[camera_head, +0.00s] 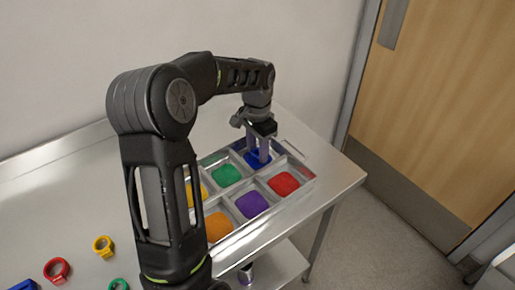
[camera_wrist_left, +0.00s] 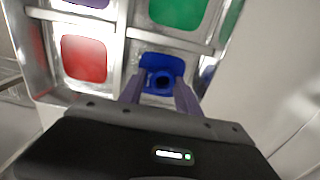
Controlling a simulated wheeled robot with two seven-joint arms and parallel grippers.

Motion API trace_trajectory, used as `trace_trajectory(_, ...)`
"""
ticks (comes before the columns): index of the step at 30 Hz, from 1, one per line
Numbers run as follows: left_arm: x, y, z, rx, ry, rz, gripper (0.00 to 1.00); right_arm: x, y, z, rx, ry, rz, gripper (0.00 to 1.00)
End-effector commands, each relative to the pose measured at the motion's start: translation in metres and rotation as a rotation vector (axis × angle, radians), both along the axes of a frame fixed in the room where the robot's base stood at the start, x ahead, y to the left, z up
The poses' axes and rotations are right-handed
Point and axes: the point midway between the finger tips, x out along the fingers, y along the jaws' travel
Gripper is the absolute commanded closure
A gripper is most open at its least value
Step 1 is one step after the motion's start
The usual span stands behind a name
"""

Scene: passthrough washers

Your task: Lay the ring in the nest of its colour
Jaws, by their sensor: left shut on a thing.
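A metal tray (camera_head: 236,198) with coloured nests stands at the right end of the steel table. My left gripper (camera_head: 258,150) points down over the blue nest (camera_head: 252,162) at the tray's far right corner. Its fingers, also in the left wrist view (camera_wrist_left: 159,94), are shut on a blue ring (camera_wrist_left: 162,82). The ring is over the blue pad (camera_wrist_left: 160,62), low in that compartment. I cannot tell whether it touches the pad. The fingers hide part of the ring and pad. My right gripper is not in view.
The other nests are green (camera_head: 226,175), red (camera_head: 283,184), purple (camera_head: 251,204), orange (camera_head: 218,226) and yellow (camera_head: 196,193). Loose rings lie on the table at left: yellow (camera_head: 103,246), red (camera_head: 57,270), green (camera_head: 118,284), blue (camera_head: 23,285). A wall stands behind the table.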

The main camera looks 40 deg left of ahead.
Motion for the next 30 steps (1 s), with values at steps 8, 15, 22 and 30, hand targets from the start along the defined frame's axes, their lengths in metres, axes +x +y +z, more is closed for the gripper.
trace_trajectory(8,0.0002,0.0001,-0.0013,0.001,-0.001,0.0,0.98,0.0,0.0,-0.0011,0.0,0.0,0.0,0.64)
trace_trajectory(15,0.0002,0.0001,-0.0029,0.001,-0.001,0.0,0.48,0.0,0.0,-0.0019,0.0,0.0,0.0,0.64)
trace_trajectory(22,0.0002,0.0001,-0.0029,0.001,-0.001,0.0,0.39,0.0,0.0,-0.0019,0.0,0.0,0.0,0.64)
trace_trajectory(30,0.0007,0.0002,0.0032,0.001,-0.002,0.0,0.39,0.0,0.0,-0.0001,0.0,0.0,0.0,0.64)
